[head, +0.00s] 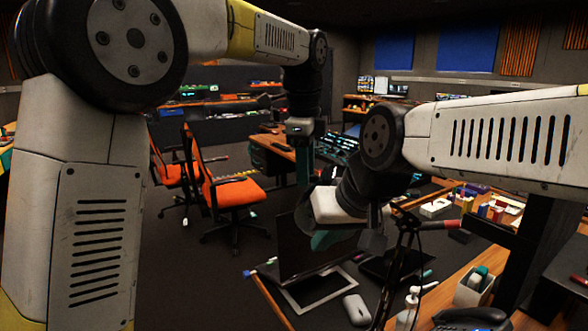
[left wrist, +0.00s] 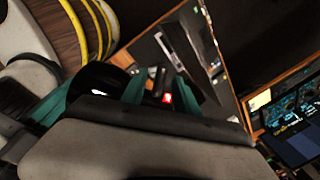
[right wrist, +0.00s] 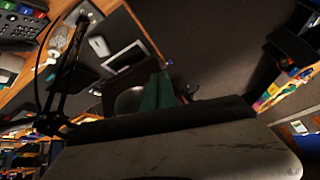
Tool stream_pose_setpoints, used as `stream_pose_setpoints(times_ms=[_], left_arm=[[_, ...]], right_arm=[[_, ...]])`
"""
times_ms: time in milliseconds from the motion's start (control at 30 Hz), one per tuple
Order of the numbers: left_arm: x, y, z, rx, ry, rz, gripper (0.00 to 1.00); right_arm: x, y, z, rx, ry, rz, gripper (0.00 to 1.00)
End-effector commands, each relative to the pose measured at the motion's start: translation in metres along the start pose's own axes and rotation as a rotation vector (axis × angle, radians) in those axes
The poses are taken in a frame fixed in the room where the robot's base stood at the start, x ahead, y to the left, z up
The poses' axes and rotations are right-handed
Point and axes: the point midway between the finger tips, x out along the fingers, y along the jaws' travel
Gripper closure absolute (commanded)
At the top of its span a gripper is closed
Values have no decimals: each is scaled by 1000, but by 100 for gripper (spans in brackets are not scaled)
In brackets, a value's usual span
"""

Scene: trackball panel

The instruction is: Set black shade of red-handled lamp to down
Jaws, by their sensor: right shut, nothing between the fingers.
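In the right wrist view the black lamp arm (right wrist: 57,85) rises at left. My right gripper (head: 325,240) is just left of the lamp, its teal fingers together and empty (right wrist: 158,92). My left gripper (head: 303,168) points down farther back, away from the lamp; its teal fingers look apart (left wrist: 163,90).
The desk holds a laptop (head: 312,250), a white mouse (head: 357,309), a white bottle (head: 411,302), a pen holder (head: 474,290) and a phone (head: 470,318). An orange chair (head: 235,192) stands behind at left. Open floor lies left of the desk.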

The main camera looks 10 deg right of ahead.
Motion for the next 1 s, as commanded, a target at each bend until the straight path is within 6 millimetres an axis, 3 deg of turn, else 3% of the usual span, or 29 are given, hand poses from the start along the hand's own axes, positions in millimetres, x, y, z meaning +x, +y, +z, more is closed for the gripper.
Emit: stream_pose_setpoints(times_ms=[67, 233, 1000], left_arm=[[0, 0, 0, 0, 0, 0, 66], [0, 0, 0, 0, 0, 0, 99], [-1, 0, 0, -1, 0, -1, 100]], right_arm=[[0, 0, 0, 0, 0, 0, 100], [0, 0, 0, 0, 0, 0, 100], [0, 0, 0, 0, 0, 0, 100]])
